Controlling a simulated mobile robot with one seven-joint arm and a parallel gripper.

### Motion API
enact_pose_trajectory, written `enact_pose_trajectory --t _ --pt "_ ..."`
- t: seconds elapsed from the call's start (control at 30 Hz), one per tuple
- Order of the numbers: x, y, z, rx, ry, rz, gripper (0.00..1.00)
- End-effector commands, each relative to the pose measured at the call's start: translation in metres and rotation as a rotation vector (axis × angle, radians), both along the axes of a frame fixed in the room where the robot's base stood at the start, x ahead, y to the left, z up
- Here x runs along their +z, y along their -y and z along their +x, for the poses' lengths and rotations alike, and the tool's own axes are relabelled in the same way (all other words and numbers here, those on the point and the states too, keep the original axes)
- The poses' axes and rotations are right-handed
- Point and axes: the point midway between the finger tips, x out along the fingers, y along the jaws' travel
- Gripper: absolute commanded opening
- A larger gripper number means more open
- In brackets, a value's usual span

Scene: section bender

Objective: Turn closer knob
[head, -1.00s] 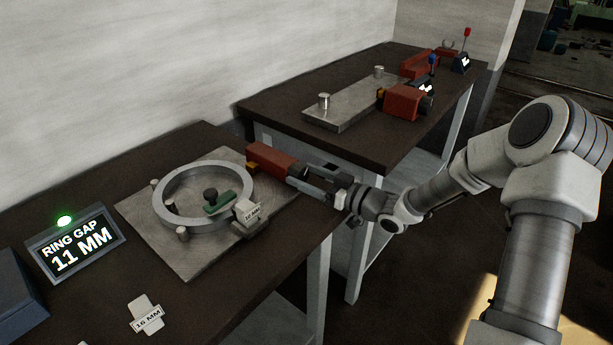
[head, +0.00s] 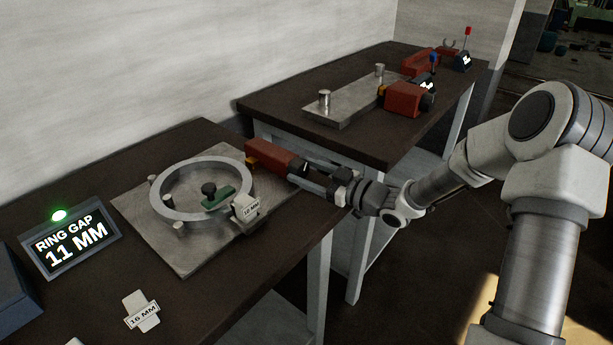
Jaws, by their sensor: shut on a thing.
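The closer red unit (head: 272,156) sits on the near table, at the right edge of a metal plate. My gripper (head: 308,177) reaches in from the right and is shut at the right end of this unit, on its knob. The fingers hide the knob. The display (head: 70,247) reads "RING GAP 11 MM" under a lit green lamp.
A white tag marked 16 MM (head: 141,311) lies on the near table (head: 215,290). A dark blue box (head: 14,284) stands at the left edge. The far table (head: 290,103) holds a plate with two pegs and another red unit (head: 404,98).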

Motion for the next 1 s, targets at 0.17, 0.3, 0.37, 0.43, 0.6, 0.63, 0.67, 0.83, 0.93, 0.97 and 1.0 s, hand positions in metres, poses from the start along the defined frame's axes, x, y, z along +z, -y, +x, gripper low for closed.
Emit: enact_pose_trajectory --t 0.17,0.3,0.37,0.43,0.6,0.63,0.67,0.83,0.93,0.97,1.0 --pt "-0.003 -0.0007 -0.0011 0.002 0.095 -0.074 0.11" --pt "-0.0023 -0.0008 -0.0015 0.002 0.153 -0.12 0.11" --pt "-0.0021 -0.0008 -0.0016 0.001 0.172 -0.135 0.11" --pt "-0.002 -0.0006 -0.0016 0.001 0.191 -0.15 0.11" --pt "-0.001 -0.0006 -0.0016 0.0 0.217 -0.171 0.11" --pt "-0.0009 -0.0006 -0.0016 0.0 0.219 -0.173 0.11" --pt "-0.0008 -0.0006 -0.0016 0.0 0.221 -0.174 0.11" --pt "-0.0005 -0.0006 -0.0016 0.0 0.222 -0.176 0.11" --pt "-0.0006 -0.0006 -0.0016 0.0 0.221 -0.175 0.11" --pt "-0.0006 -0.0006 -0.0016 0.0 0.221 -0.175 0.11" --pt "-0.0006 -0.0006 -0.0017 0.0 0.221 -0.175 0.11"
